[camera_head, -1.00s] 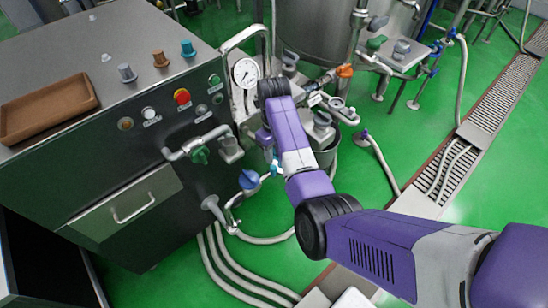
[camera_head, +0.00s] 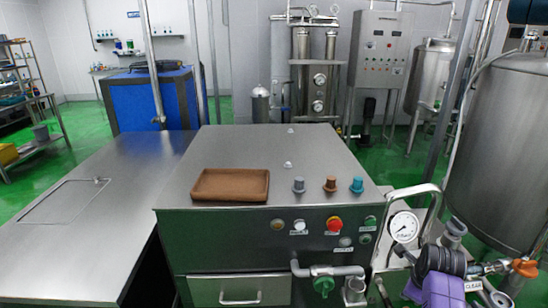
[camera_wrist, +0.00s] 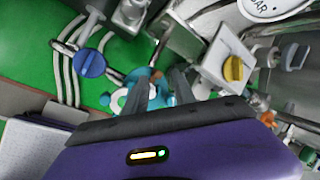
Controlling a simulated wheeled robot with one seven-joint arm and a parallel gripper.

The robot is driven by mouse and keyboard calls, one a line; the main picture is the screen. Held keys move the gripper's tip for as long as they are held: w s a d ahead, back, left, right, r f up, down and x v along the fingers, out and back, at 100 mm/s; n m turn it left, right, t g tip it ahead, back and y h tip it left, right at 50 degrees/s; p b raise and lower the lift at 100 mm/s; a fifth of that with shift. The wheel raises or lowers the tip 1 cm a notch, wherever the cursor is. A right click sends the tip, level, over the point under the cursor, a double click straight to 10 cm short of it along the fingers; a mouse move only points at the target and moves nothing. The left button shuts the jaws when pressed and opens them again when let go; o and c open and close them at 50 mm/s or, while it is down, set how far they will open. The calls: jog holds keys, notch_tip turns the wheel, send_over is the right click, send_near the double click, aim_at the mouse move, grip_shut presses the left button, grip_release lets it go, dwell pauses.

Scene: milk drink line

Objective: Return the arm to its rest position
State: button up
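In the wrist view my gripper (camera_wrist: 158,88) shows its purple body along the bottom edge, with two dark fingers reaching up from it. The fingers are apart. A teal and white fitting (camera_wrist: 148,92) shows between and behind them; I see no grip on it, and its depth is hard to judge. In the head view only a purple and black part of my arm (camera_head: 440,285) shows at the lower right, beside the pressure gauge (camera_head: 404,227). My fingers are not visible there.
A steel cabinet (camera_head: 280,165) with a brown tray (camera_head: 230,186) and knobs fills the middle of the head view. Pipes, a valve with an orange handle (camera_head: 525,268) and a large tank (camera_head: 505,160) crowd the arm. The wrist view shows blue (camera_wrist: 89,63) and yellow (camera_wrist: 233,68) valve handles close by.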

jog(key=s+a+r+n+t, duration=0.3)
jog(key=s+a+n, duration=0.4)
jog(key=s, duration=0.8)
jog(key=s+a+r+n+t+y, duration=0.1)
jog(key=s+a+r+n+t, duration=0.2)
jog(key=s+a+r+n, duration=0.3)
jog(key=s+a+r+n+t+y, duration=0.1)
jog(key=s+a+r+n+t, duration=0.3)
jog(key=s, duration=2.1)
jog(key=a+n, duration=0.4)
jog(key=n, duration=0.6)
jog(key=shift+a+r, duration=0.35)
jog(key=shift+a, duration=0.05)
